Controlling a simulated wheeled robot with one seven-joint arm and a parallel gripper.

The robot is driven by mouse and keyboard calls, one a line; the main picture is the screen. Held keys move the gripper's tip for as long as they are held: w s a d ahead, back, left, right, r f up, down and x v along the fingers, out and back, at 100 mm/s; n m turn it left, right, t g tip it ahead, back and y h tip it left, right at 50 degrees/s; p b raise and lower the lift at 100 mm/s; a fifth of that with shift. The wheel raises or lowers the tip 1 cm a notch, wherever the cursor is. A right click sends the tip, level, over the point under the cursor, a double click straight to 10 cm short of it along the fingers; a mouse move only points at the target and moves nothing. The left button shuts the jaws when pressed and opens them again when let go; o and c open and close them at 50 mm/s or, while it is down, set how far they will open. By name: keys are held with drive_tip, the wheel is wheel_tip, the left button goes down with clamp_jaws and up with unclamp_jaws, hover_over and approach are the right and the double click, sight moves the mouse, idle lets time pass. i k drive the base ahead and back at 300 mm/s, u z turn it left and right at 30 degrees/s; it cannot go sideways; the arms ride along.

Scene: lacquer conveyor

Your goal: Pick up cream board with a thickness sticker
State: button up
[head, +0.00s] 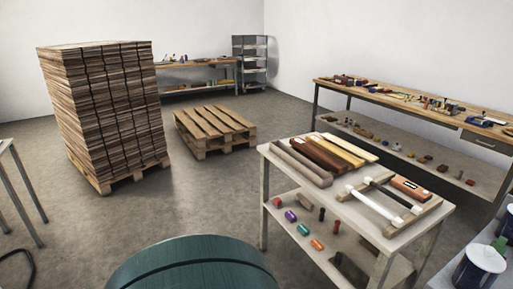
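A cream board (349,147) lies flat at the back right end of a row of boards on the pale table (341,184) at the right. No sticker can be made out on it at this size. To its left in the row are a tan board (336,152), dark reddish-brown boards (318,156) and a grey-brown board (299,167). My gripper is not in view.
A frame with pale strips (375,207) and a reddish-brown piece with a white label (410,188) lie nearer on the same table. Its lower shelf holds small coloured items. A tall wood stack (103,110), an empty pallet (215,126) and a long workbench (400,96) stand around open floor.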

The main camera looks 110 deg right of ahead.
sight(370, 157)
drive_tip(key=z, duration=4.35)
